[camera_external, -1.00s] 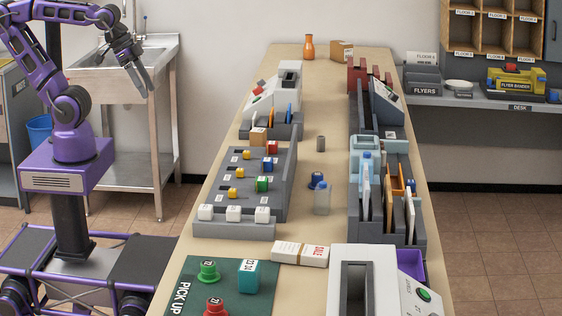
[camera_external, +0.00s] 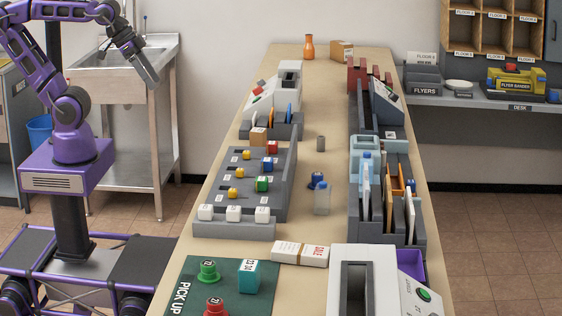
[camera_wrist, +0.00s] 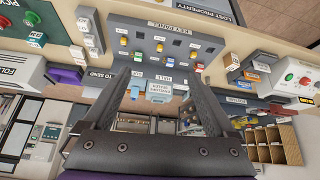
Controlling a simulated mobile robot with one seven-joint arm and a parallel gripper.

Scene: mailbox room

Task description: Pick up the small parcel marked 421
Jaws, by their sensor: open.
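No mark reading 421 can be made out in either view. A small tan box (camera_external: 258,137) stands at the far end of the grey key rack (camera_external: 283,200) on the long table. Another brown box (camera_external: 341,50) stands at the table's far end. A teal block (camera_external: 248,276) with an unclear label sits on the green PICK UP mat (camera_external: 203,300). My gripper (camera_external: 148,73) hangs in front of the sink, left of the table and apart from these things. In the wrist view, my gripper (camera_wrist: 161,75) has its fingers spread with nothing held between them.
A white packet (camera_external: 300,253) lies near the table's middle. A clear bottle (camera_external: 322,198) stands beyond it. Grey racks (camera_external: 387,240) line the right edge, and a white machine (camera_external: 362,285) stands at the near end. The sink (camera_external: 120,60) is close behind my arm.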

